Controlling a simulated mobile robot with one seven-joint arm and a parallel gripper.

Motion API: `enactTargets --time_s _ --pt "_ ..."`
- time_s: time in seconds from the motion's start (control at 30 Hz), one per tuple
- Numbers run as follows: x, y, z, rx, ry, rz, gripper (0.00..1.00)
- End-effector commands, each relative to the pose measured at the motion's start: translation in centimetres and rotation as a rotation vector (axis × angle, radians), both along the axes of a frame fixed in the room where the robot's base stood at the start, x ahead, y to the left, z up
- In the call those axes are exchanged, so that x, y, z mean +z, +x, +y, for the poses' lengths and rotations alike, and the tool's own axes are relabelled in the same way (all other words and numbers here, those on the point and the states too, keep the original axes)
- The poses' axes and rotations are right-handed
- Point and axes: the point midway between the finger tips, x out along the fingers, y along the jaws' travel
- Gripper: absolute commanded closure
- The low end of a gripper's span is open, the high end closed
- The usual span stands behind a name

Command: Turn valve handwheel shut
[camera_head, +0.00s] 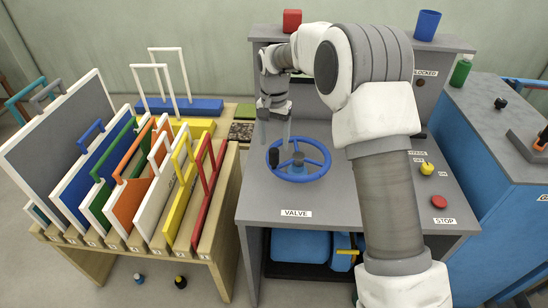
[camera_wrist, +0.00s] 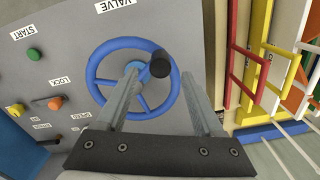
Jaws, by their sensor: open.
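The blue valve handwheel (camera_head: 318,150) lies flat on the grey console behind the "VALVE" label (camera_head: 296,213). Its black crank knob (camera_head: 272,157) stands up at the left of the rim in the head view. In the wrist view the handwheel (camera_wrist: 97,68) shows with the knob (camera_wrist: 160,66) at its upper right. My gripper (camera_head: 275,145) points down above the knob side of the wheel. Its fingers are open, and in the wrist view the knob appears between the fingertips (camera_wrist: 160,73). I cannot tell whether either finger touches the knob.
A wooden rack (camera_head: 215,252) of coloured gate panels stands left of the console. A red stop button (camera_head: 439,202) and a yellow knob (camera_head: 427,169) are on the console's right. A red block (camera_head: 292,20) and blue cup (camera_head: 427,25) stand on the back shelf.

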Motion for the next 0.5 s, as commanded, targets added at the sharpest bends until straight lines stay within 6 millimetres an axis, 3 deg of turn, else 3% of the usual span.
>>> enactTargets --time_s 0.2,0.5 --pt "-4.4 -0.1 0.0 0.0 0.0 0.003 0.31" --pt "-7.1 0.0 0.0 0.001 0.0 0.0 0.31"
